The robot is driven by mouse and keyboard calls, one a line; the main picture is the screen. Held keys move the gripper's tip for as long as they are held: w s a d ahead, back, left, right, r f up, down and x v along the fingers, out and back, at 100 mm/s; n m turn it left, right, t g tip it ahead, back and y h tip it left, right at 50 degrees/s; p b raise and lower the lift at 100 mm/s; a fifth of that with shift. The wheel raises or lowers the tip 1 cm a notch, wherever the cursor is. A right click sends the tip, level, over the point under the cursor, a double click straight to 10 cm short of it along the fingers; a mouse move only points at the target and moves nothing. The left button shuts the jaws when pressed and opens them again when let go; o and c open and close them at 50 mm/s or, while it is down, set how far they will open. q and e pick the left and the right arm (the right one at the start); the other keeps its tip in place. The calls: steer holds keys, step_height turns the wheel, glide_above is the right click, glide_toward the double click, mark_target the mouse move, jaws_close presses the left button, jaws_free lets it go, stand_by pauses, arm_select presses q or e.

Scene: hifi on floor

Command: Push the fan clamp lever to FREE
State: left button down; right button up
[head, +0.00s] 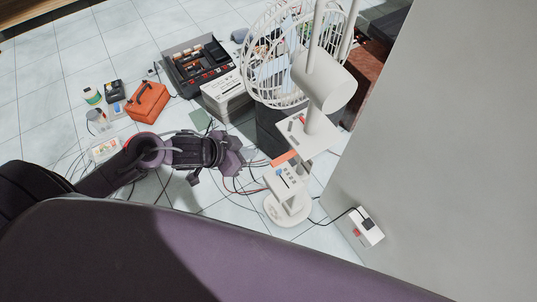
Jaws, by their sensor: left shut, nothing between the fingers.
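A white standing fan (326,82) is right of centre, with its round wire cage (262,50) facing away to the left. Its stand has a flat plate (317,136), a small control panel (288,174) and a round foot (287,212) on the floor. An orange-red bar (285,157) between plate and panel looks like the clamp lever; any FREE marking is too small to read. My left gripper (239,162) is shut and empty, left of the bar and apart from it in the picture. My right gripper is out of view.
Loose cables (243,186) lie on the tiles around the stand. A grey wall (440,160) and a white socket box (366,227) are to the right.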

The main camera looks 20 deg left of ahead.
arm_select(q)
steer(key=shift+d+r, duration=0.15)
steer(key=shift+r, duration=0.1)
glide_above(278, 160)
steer(key=s+a, duration=0.2)
steer(key=f, duration=0.7)
steer(key=shift+d+f+b, duration=0.25)
steer(key=shift+f+b, duration=0.05)
step_height(278, 160, down, 2)
steer(key=shift+s+a+f, duration=0.1)
steer(key=shift+s+f, duration=0.05)
steer(key=shift+f, duration=0.65)
